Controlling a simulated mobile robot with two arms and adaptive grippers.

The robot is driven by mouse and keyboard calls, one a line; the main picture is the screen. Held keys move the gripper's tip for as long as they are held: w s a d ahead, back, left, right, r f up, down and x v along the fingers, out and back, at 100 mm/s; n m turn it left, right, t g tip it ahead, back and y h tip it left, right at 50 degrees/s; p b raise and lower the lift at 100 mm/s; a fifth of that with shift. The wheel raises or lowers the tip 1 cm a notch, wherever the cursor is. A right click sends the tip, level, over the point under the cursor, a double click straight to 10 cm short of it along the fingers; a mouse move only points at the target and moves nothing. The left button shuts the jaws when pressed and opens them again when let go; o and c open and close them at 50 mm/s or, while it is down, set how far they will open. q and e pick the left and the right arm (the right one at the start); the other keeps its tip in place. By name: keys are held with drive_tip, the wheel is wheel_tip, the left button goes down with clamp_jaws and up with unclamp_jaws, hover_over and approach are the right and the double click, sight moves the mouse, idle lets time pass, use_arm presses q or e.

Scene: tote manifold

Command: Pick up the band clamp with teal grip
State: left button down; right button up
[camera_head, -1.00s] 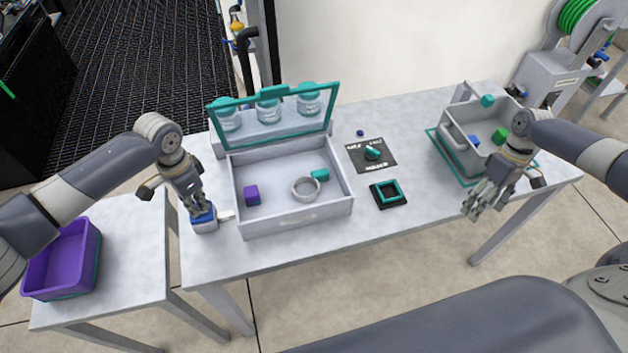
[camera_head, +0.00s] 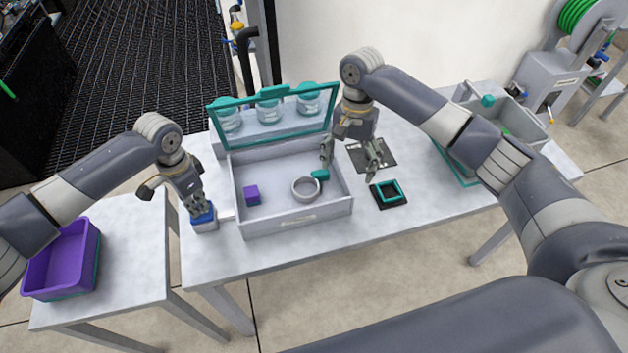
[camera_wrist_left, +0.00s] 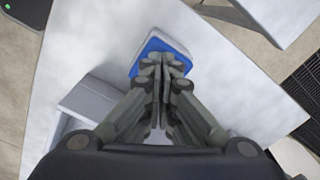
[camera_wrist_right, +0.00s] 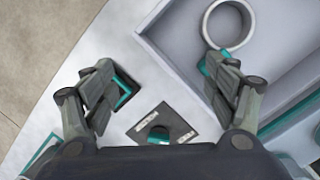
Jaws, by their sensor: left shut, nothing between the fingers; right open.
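The band clamp (camera_head: 304,190) is a light grey ring with a teal grip (camera_head: 320,174). It lies in the grey open case (camera_head: 297,222), near the case's right side. The ring also shows in the right wrist view (camera_wrist_right: 229,22), its grip partly hidden behind a finger. My right gripper (camera_head: 350,168) is open and empty above the case's right wall, one finger near the teal grip and the other out over the table. It also shows in the right wrist view (camera_wrist_right: 160,95). My left gripper (camera_head: 201,207) is shut and empty, its tips at a blue-topped block (camera_wrist_left: 160,48).
A purple cube (camera_head: 252,194) lies in the case, left of the clamp. The raised teal-framed lid (camera_head: 272,143) stands at the back. A black and teal square frame (camera_head: 388,194) and a dark labelled plate (camera_wrist_right: 160,125) lie right of the case. A grey tote (camera_head: 535,130) stands farther right.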

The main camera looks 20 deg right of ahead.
drive_tip(key=w+a+r+m+t, duration=0.25)
drive_tip(key=a+r+m, duration=0.25)
drive_tip(key=a, duration=0.4)
hover_over(308, 191)
drive_tip(key=shift+g+h, duration=0.35)
drive_tip(key=shift+h, duration=0.05)
wheel_tip(308, 191, down, 6)
drive_tip(key=shift+w+d+f, duration=0.1)
drive_tip(key=shift+w+d, duration=0.05)
drive_tip(key=shift+a+f, duration=0.2)
drive_tip(key=shift+f, duration=2.5)
drive_tip(key=shift+c, duration=0.6)
drive_tip(key=c, duration=1)
